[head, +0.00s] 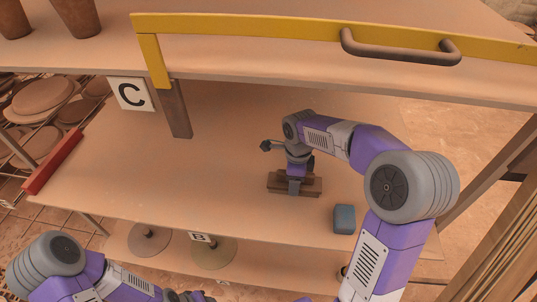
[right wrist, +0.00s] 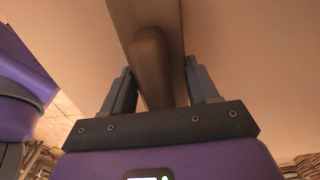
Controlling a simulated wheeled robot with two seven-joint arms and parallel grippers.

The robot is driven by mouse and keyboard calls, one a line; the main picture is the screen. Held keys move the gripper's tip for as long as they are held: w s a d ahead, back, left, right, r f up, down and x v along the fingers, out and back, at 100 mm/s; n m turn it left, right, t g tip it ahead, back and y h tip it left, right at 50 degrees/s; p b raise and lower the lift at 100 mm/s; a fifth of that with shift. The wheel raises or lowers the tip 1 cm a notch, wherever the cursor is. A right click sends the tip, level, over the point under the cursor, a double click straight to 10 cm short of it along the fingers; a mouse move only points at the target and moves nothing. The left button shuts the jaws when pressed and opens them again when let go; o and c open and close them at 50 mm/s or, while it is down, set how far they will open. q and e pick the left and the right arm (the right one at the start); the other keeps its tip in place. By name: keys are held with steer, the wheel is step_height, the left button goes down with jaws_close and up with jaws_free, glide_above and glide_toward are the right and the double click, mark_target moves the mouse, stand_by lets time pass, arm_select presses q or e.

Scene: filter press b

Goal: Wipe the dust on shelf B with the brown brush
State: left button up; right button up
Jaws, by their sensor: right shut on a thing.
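The brown brush (head: 312,187) is on the middle board, which I take as shelf B (head: 225,195) from the "B" tag at its front edge. My right gripper (head: 292,184) is shut on the brush from above. In the right wrist view the brush's handle (right wrist: 152,70) runs between the fingers of the right gripper (right wrist: 162,88). I cannot tell whether the bristles touch the board. No dust patch stands out; the gripper and brush hide part of the surface. My left arm is at the lower left; only a cut-off bit of its gripper end (head: 186,296) shows at the bottom edge.
A blue block (head: 344,219) lies near the front right edge of the board. A red bar (head: 52,162) borders the left side. The board's middle is clear.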

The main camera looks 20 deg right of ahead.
steer(key=r, duration=0.1)
steer(key=r+p, duration=0.1)
steer(key=r, duration=0.1)
steer(key=shift+s+a+r, duration=0.1)
steer(key=shift+s, duration=0.15)
steer(key=shift+w+r+p, duration=0.1)
steer(key=shift+r+p, duration=0.6)
steer(key=shift+p, duration=0.15)
steer(key=shift+r+p, duration=1.25)
steer(key=shift+r, duration=0.25)
steer(key=shift+f, duration=0.1)
